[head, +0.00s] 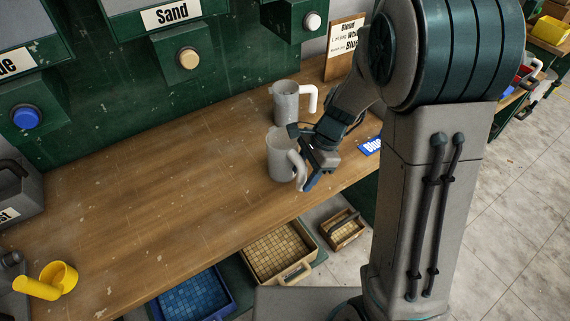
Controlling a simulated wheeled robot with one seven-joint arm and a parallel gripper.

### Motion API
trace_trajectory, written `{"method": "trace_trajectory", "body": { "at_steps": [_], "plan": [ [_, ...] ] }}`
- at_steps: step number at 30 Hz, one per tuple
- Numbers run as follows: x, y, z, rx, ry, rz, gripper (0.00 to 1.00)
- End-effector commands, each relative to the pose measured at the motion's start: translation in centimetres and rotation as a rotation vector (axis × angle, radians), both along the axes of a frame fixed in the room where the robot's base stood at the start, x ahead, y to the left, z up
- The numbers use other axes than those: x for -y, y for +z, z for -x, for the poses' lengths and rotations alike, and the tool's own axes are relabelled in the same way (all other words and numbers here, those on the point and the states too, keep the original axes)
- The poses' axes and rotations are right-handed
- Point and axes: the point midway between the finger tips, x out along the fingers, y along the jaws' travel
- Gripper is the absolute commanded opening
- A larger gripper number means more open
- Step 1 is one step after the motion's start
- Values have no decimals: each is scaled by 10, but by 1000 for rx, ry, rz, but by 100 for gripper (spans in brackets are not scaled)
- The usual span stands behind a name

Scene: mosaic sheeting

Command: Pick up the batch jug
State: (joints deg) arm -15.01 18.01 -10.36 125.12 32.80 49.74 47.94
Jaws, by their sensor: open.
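Two grey-white jugs with pale handles stand upright on the wooden bench. The nearer jug (279,150) has its handle towards the right, facing my gripper. The farther jug (285,104) stands just behind it, its handle also to the right. I see no label that tells which one is the batch jug. My gripper (302,159) is open at the nearer jug's right side, close around its handle. One blue finger shows low beside the handle. I cannot tell whether the fingers touch it.
A yellow scoop (46,281) lies at the bench's left end. A Blend card (344,47) stands behind the jugs, and a blue label (370,147) lies right of my gripper. Crates of tiles (306,262) sit below the front edge. The bench's middle is clear.

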Motion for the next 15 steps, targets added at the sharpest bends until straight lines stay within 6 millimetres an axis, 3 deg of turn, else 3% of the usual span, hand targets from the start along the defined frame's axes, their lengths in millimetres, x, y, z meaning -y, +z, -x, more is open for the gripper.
{"method": "trace_trajectory", "body": {
  "at_steps": [2,6,7,15],
  "plan": [
    [0,0,0,0,0,0,43],
    [0,0,0,0,0,0,4],
    [0,0,0,0,0,0,0],
    [0,1,-1,2,0,-1,0]
  ]
}}
